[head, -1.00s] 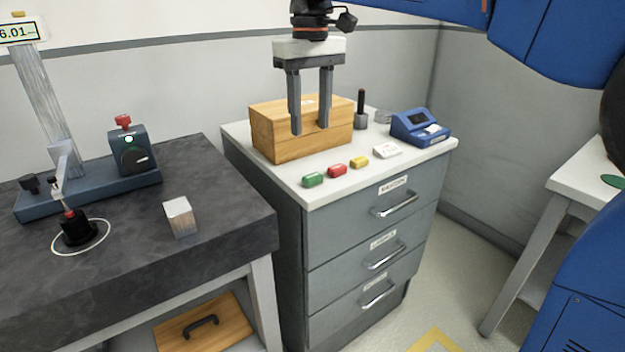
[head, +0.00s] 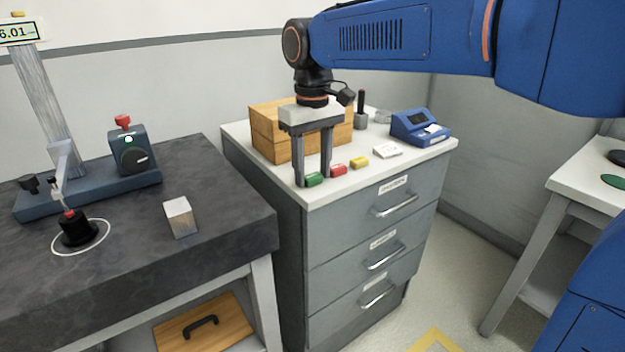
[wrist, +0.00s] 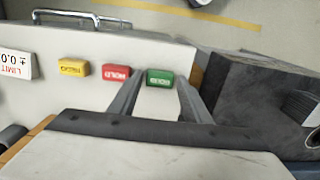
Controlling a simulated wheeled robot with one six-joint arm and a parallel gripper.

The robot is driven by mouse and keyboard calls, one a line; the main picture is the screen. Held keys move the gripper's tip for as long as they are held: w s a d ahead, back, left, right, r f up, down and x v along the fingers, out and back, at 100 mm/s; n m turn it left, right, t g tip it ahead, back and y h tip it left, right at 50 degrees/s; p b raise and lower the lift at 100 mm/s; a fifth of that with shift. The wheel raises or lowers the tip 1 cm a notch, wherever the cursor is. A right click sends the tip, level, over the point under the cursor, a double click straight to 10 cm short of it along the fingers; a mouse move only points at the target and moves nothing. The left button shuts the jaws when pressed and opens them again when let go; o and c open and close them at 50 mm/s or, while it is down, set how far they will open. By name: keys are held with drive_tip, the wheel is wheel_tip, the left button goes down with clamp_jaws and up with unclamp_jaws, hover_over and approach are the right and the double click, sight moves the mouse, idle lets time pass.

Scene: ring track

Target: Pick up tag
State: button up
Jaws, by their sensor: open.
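Three small tags with white lettering lie in a row on the white top of the grey drawer cabinet: a green tag (head: 315,180), a red tag (head: 338,170) and a yellow tag (head: 359,162). The wrist view also shows the green tag (wrist: 160,78), red tag (wrist: 116,73) and yellow tag (wrist: 74,67). My gripper (head: 312,180) is open and points down at the green tag, near the cabinet's front left corner. In the wrist view its fingers (wrist: 158,88) reach to either side of the green tag. I cannot tell whether they touch it. Nothing is held.
A wooden box (head: 268,135) stands behind my gripper. A white card (head: 388,151), a blue device (head: 420,127) and a dark-handled stamp-like object (head: 361,112) are farther right and back. A dark bench (head: 130,250) with a metal block (head: 180,216) is at left.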

drive_tip(key=shift+f, duration=0.1)
drive_tip(key=c, duration=0.8)
